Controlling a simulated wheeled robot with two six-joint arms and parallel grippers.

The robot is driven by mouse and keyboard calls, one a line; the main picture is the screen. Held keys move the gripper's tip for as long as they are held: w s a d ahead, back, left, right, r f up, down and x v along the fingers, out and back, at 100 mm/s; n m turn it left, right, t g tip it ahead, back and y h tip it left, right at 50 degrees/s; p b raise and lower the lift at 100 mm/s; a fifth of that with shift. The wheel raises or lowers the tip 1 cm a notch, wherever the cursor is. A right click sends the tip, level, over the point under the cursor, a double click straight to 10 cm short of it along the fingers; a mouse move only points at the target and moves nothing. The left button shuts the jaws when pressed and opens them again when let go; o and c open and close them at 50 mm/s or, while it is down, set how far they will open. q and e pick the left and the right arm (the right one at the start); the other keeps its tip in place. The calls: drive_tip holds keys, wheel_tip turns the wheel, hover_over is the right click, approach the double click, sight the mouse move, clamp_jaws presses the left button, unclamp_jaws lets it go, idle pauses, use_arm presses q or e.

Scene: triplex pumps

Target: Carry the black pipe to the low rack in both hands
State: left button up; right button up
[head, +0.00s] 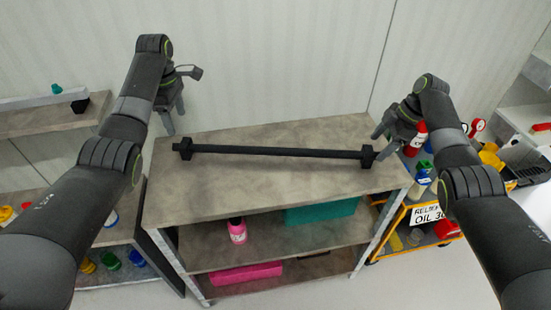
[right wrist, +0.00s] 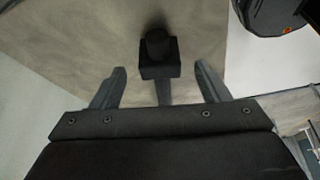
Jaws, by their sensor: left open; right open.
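The black pipe (head: 275,151) lies across the grey top of a shelf unit (head: 240,190) in the head view, with a dark block at each end. My left gripper (head: 176,124) is open and empty, above the pipe's left end and apart from it. My right gripper (head: 378,147) is open, close to the pipe's right end block. In the right wrist view the pipe's end (right wrist: 158,55) shows between and ahead of the open fingers of my right gripper (right wrist: 160,88). I cannot tell which unit is the low rack.
A pink bottle (head: 237,230), a teal box (head: 320,211) and a pink box (head: 245,274) sit on the lower shelves. A yellow cart with an oil sign (head: 427,212) stands at right. Another shelf with a long grey bar (head: 45,101) is at left.

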drive_tip(key=v, duration=0.7)
use_arm(q)
drive_tip(key=shift+f, duration=0.1)
use_arm(e)
drive_tip(key=shift+s, duration=0.1)
